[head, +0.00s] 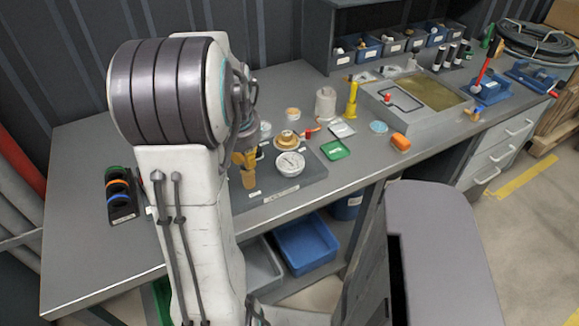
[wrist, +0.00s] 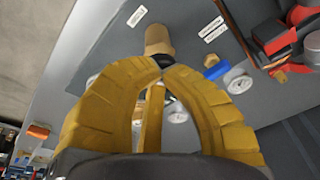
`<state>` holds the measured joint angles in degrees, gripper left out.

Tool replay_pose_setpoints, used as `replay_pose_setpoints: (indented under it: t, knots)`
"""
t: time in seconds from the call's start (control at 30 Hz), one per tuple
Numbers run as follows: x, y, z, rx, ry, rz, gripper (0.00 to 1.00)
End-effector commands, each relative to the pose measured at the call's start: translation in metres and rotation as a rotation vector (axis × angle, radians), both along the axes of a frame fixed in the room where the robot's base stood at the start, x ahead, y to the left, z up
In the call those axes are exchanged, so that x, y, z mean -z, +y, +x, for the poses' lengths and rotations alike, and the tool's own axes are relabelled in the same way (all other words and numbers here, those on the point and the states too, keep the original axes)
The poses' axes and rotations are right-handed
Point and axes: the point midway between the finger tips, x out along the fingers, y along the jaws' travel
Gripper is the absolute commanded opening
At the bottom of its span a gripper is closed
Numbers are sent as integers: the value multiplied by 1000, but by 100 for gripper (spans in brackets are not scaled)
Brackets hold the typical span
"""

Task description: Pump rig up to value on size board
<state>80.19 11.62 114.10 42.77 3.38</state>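My gripper (head: 243,160) has yellow fingers and is low over the dark rig plate (head: 305,180) on the bench. In the wrist view its fingertips (wrist: 160,74) close in on the black end of a tan cylinder (wrist: 158,40). The tan cylinder (head: 248,179) shows just below the fingers in the head view; whether it touches the plate is unclear. A round white gauge (head: 290,164) is right of the gripper, its reading too small to tell. A brass-coloured round part (head: 287,139) sits behind it. I cannot pick out a size board.
A grey basin (head: 420,98) and a red-handled blue device (head: 490,88) are farther right. A dark rack with coloured rings (head: 120,195) is left.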

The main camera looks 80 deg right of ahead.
Motion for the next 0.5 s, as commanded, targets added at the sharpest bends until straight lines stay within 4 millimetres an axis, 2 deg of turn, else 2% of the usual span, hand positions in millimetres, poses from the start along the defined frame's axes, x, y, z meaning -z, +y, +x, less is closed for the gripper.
replay_pose_setpoints:
  t: [0.1, 0.5]
  knots:
    - [8, 1, 0, -1, 1, 3, 0]
    - [1, 1, 0, -1, 1, 4, 0]
